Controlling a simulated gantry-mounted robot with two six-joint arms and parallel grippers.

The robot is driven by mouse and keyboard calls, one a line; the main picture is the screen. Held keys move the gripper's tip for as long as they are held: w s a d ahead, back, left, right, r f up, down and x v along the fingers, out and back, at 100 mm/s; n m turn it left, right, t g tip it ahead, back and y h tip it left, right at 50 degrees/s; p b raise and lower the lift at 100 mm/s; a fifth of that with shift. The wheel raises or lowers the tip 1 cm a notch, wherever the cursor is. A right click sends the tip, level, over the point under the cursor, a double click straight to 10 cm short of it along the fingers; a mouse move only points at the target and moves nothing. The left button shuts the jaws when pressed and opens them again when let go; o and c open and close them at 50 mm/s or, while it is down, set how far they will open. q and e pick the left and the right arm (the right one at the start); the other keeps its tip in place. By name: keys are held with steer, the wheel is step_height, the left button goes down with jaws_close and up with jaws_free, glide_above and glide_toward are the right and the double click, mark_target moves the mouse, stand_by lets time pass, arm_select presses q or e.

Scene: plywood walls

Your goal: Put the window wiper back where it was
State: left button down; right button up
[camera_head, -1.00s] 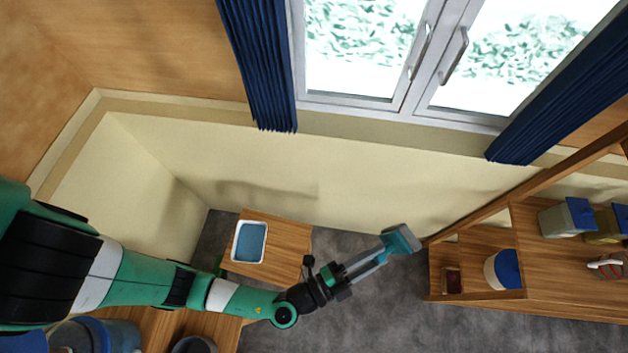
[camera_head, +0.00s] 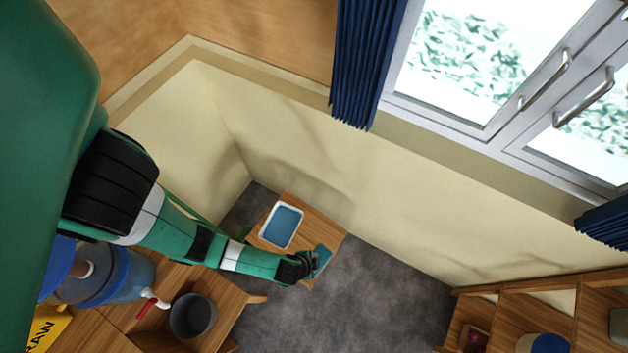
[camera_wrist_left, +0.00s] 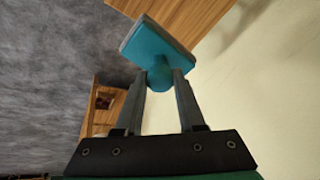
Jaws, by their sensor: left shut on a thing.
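The window wiper (camera_head: 321,257) has a teal head and a short teal round handle; its head shows large in the left wrist view (camera_wrist_left: 157,45). My left gripper (camera_head: 306,265) is shut on the wiper's handle, and both fingers show in the left wrist view (camera_wrist_left: 160,85). The wiper appears near the front right side of a small wooden table (camera_head: 326,232); I cannot tell whether it touches it. A white-rimmed tray (camera_head: 267,220) with blue inside stands on that table, left of the wiper. My right gripper is not in view.
A wooden counter at lower left holds a grey pot (camera_head: 193,316) and a clear blue water jug (camera_head: 110,283) with a red-handled tap. A wooden shelf unit (camera_head: 500,305) stands at lower right. Grey floor (camera_head: 370,300) between them is clear. Windows and blue curtains (camera_head: 366,60) are above.

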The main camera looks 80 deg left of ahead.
arm_select(q)
steer(key=s+d+f+n+g+h, duration=0.2)
steer(key=s+d+f, duration=0.15)
steer(key=s, duration=0.35)
steer(key=shift+w+a+f+b, duration=1.2)
steer(key=shift+a+f+b, duration=0.75)
steer(key=shift+a+f, duration=0.25)
steer(key=shift+w+a+f+b, duration=1.25)
steer(key=shift+a+f+b, duration=0.75)
steer(key=shift+f, duration=0.3)
steer(key=shift+w+a+f+b, duration=1.2)
steer(key=shift+a+f+b, duration=0.7)
steer(key=shift+a+f, duration=0.3)
steer(key=shift+d+f, duration=0.1)
steer(key=shift+f, duration=0.05)
steer(key=c, duration=0.5)
jaws_free()
